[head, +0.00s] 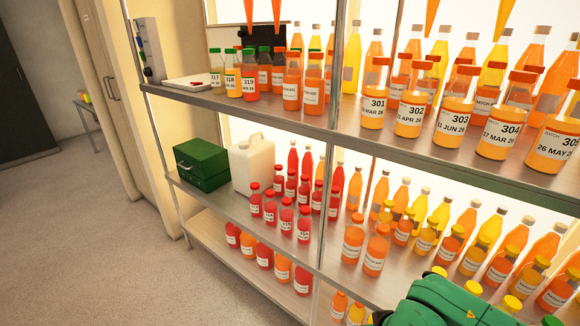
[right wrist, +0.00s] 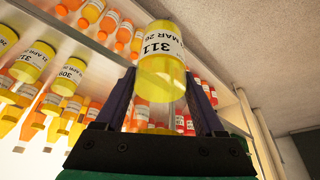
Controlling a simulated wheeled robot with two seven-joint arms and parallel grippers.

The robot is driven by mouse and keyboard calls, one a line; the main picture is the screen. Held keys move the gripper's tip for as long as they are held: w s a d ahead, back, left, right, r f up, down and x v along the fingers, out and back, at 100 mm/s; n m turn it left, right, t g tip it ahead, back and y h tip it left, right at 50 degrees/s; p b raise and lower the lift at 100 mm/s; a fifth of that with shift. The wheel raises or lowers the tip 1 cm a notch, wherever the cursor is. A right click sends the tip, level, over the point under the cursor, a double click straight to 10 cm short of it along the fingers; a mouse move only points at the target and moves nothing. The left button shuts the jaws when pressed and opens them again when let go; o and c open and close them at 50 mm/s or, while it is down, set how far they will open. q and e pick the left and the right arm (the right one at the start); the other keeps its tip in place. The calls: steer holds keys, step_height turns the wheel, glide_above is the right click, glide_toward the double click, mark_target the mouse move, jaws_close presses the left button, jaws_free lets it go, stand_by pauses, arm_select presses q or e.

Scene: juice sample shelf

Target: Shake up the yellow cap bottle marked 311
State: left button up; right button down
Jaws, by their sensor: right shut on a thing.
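The bottle marked 311 (right wrist: 158,82) is in the right wrist view, with yellow contents and a white label reading 311 and MAR 26. My right gripper (right wrist: 162,100) is shut on it, with a dark finger on each side. The narrow part of the bottle lies between the fingers and its wide body points away from the gripper. Its cap is hard to make out there. In the head view a green part of my own arm is at the bottom right, and I cannot make out the held bottle. My left gripper is in neither view.
The metal upper shelf (head: 225,97) holds rows of labelled juice bottles, including bottle 301 (head: 374,112). The lower shelf holds red, orange and yellow-capped bottles close to my arm. A green box (head: 202,165) and white jug (head: 252,163) stand at its left. The floor at left is clear.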

steer(key=s+d, duration=0.5)
steer(key=d, duration=0.1)
steer(key=shift+w+a+r, duration=0.1)
steer(key=shift+w+a, duration=0.7)
steer(key=shift+a, duration=0.25)
steer(key=shift+w+a, duration=0.75)
steer(key=shift+a, duration=0.25)
steer(key=shift+w+a+r, duration=0.1)
steer(key=shift+w+a, duration=0.7)
steer(key=shift+a, duration=0.25)
steer(key=shift+w+f, duration=0.3)
steer(key=shift+w, duration=0.15)
steer(key=shift+s+d+r, duration=0.15)
steer(key=shift+s, duration=0.25)
steer(key=shift+w, duration=0.15)
